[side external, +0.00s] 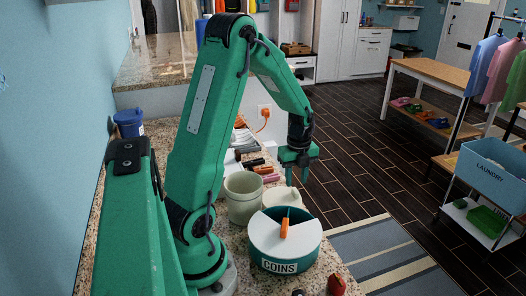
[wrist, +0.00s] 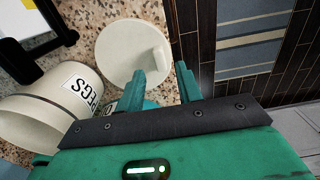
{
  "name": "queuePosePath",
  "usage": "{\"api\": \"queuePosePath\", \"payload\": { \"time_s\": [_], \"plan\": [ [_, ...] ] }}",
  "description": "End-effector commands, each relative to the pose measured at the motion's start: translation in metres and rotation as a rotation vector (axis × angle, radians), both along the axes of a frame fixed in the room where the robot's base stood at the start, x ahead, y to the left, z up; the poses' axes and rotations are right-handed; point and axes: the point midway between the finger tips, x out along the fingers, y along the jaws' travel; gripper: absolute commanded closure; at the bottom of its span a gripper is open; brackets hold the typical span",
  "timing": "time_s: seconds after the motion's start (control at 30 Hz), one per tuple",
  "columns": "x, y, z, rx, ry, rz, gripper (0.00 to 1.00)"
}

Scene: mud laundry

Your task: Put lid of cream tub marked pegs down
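The cream tub (side external: 243,202) stands upright on the counter with its top uncovered; in the wrist view the tub (wrist: 30,118) shows its PEGS label. The round cream lid (wrist: 125,55), with an upright cream grip, is beside the tub at the counter's edge. In the side view the lid (side external: 284,197) is partly hidden behind the coins tub and appears to lie on the counter. My gripper (side external: 297,182) points down just above the lid.
A teal tub marked COINS (side external: 284,248), with an orange grip on top, stands close in front of the lid. Several small items lie behind the cream tub. A blue tub (side external: 129,122) stands by the wall. Beyond the counter's edge is the dark floor (side external: 355,150).

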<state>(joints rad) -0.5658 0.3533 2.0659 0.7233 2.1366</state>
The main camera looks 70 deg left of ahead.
Motion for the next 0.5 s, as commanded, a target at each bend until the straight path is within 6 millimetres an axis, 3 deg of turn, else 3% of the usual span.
{"api": "queuePosePath", "payload": {
  "time_s": [0.3,0.5],
  "plan": [
    [0.001,0.0,0.054,0.002,-0.003,0.0,0.65],
    [0.0,0.0,0.076,0.001,-0.002,0.0,0.65]
  ]
}}
